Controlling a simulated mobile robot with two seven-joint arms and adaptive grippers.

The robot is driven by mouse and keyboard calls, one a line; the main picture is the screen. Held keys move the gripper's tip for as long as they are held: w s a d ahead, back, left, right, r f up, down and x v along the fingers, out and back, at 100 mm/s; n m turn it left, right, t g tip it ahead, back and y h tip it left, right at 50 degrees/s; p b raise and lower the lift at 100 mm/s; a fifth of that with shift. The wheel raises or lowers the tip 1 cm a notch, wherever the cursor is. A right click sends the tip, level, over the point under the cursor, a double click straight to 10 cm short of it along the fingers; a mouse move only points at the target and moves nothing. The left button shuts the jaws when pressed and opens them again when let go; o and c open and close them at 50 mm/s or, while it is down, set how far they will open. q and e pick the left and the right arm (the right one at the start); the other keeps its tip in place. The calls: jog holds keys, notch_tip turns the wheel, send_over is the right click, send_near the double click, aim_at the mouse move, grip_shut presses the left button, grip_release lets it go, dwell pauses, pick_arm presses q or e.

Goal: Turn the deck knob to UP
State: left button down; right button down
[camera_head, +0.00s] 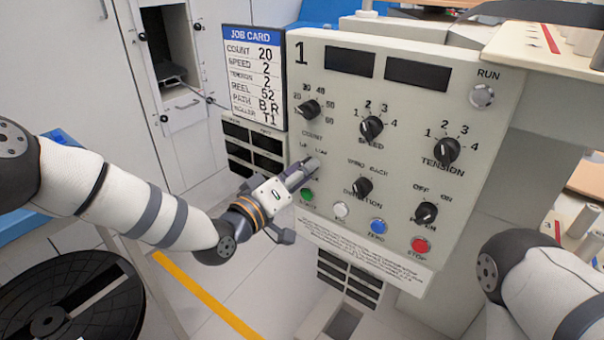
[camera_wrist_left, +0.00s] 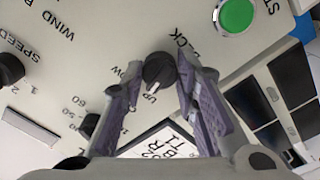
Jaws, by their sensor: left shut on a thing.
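The deck knob (camera_wrist_left: 159,68) is a small black knob with a white pointer mark, seen between my left fingertips in the left wrist view. Its mark points toward the UP label (camera_wrist_left: 151,97); the LOW label (camera_wrist_left: 127,70) is to the side. My left gripper (camera_wrist_left: 160,75) is shut on the knob, one finger on each side. In the head view my left gripper (camera_head: 304,171) reaches the left side of the control panel (camera_head: 330,205) and hides the knob. My right gripper is out of view; only part of my right arm shows.
Below the gripper is a row of green (camera_head: 307,195), white (camera_head: 341,209), blue (camera_head: 378,226) and red (camera_head: 418,245) buttons. The direction knob (camera_head: 362,186) is close on the right. A job card (camera_head: 254,75) hangs left of the panel. A black reel (camera_head: 70,300) is at lower left.

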pick_arm(q)
jog(key=shift+f+n+b, duration=0.1)
jog(key=shift+n+b, duration=0.35)
jog(key=shift+n, duration=1.15)
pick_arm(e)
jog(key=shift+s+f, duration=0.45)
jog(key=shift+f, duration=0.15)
pick_arm(q)
jog(key=c, duration=1.2)
grip_release()
jog(key=shift+c, duration=0.2)
jog(key=v, duration=1.2)
